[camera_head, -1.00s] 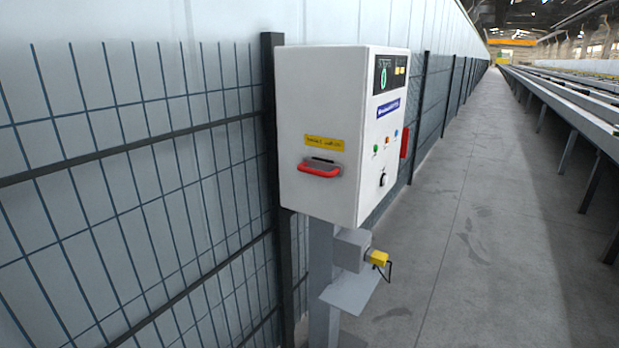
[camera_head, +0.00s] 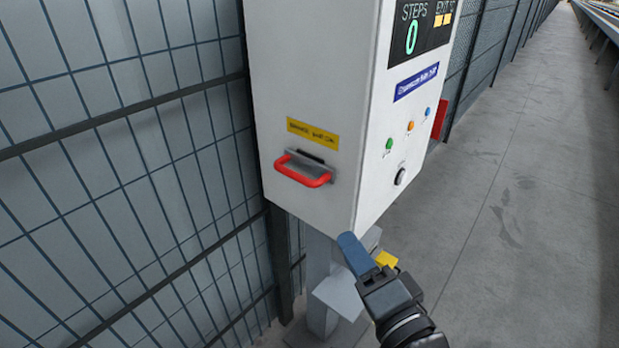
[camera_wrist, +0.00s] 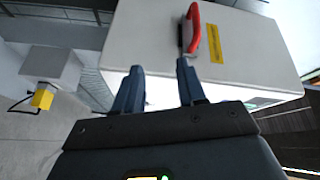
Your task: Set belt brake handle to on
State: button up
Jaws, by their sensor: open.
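A red U-shaped handle (camera_head: 303,173) sits on a grey bracket on the left side of a white control box (camera_head: 300,90), under a yellow label (camera_head: 313,133). In the head view it sticks out from the side face. In the wrist view the red handle (camera_wrist: 194,30) is at the top, beyond the fingertips and nearer the right finger. My gripper (camera_head: 355,250) is below and right of the handle in the head view, near the box's lower corner, apart from the handle. In the wrist view my gripper (camera_wrist: 160,78) is open with nothing between its fingers.
The box front has coloured buttons (camera_head: 410,126), a black knob (camera_head: 400,176) and a display (camera_head: 420,35). A yellow part (camera_head: 386,259) is under the box. A wire fence (camera_head: 120,170) stands behind on the left. The floor (camera_head: 510,230) at right is clear.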

jog(key=y, duration=0.2)
send_near(299, 174)
jog(key=w, duration=0.2)
jog(key=shift+w+a+f+m+p, duration=0.1)
jog(key=shift+w+a+m+p, duration=0.25)
jog(key=shift+a, duration=0.4)
jog(key=shift+f+p+x, duration=0.15)
jog(key=shift+p+x, duration=0.05)
jog(key=shift+x, duration=1.5)
jog(key=shift+f+p+x, duration=0.15)
jog(key=shift+x, duration=1.55)
jog(key=shift+r, duration=0.15)
grip_shut()
